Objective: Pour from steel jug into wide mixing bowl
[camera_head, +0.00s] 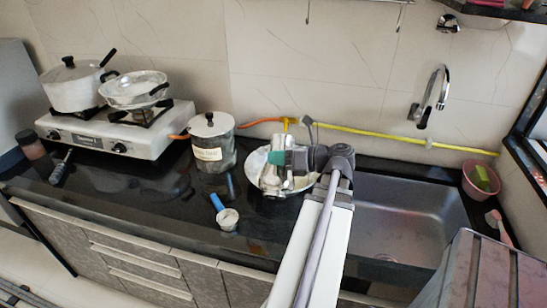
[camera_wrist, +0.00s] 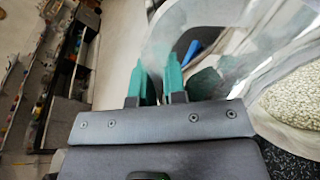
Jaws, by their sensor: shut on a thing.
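The steel jug (camera_head: 271,182) is shiny and silver, at the middle of the counter in the head view. It is held over the wide mixing bowl (camera_head: 252,164), a pale round bowl whose right side is hidden by the jug and my arm. My gripper (camera_head: 280,158), with green fingers, is at the jug's upper part and shut on it. In the wrist view my gripper (camera_wrist: 160,82) shows its two fingers close together against a large, pale, reflective curved surface. The jug's exact tilt and any contents are hard to tell.
A lidded steel pot (camera_head: 212,145) stands left of the bowl. A small blue-handled cup (camera_head: 227,219) is in front. The stove (camera_head: 120,130) carries two pans at left. The sink (camera_head: 410,210) is at right, with a pink tub (camera_head: 481,182) beyond it.

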